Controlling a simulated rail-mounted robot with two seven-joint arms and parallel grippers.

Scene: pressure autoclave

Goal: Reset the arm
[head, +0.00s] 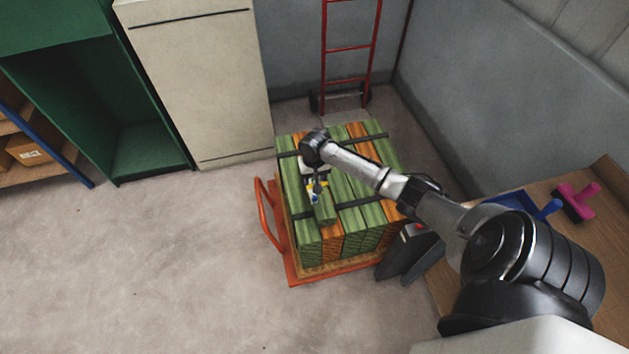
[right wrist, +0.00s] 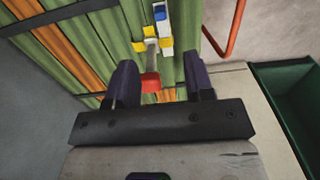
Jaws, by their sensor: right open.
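My right arm reaches in from the right of the head view, out over a strapped stack of green and orange slats (head: 362,216). My right gripper (head: 319,188) is small and partly hidden there, above the stack's near left part. In the right wrist view my right gripper (right wrist: 160,76) is open, its two dark fingers apart. A small red piece (right wrist: 150,82) shows between the fingers; I cannot tell whether it touches them. A white, yellow and blue item (right wrist: 158,30) shows just beyond the fingertips, against the green slats. My left gripper is in neither view.
The stack rests on an orange-red cart (head: 300,278) with a looped handle (head: 264,215). A red hand truck (head: 347,50) stands behind. A wooden bench (head: 590,245) with blue and pink tools is at right. A beige cabinet (head: 200,80) stands behind left. The left floor is clear.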

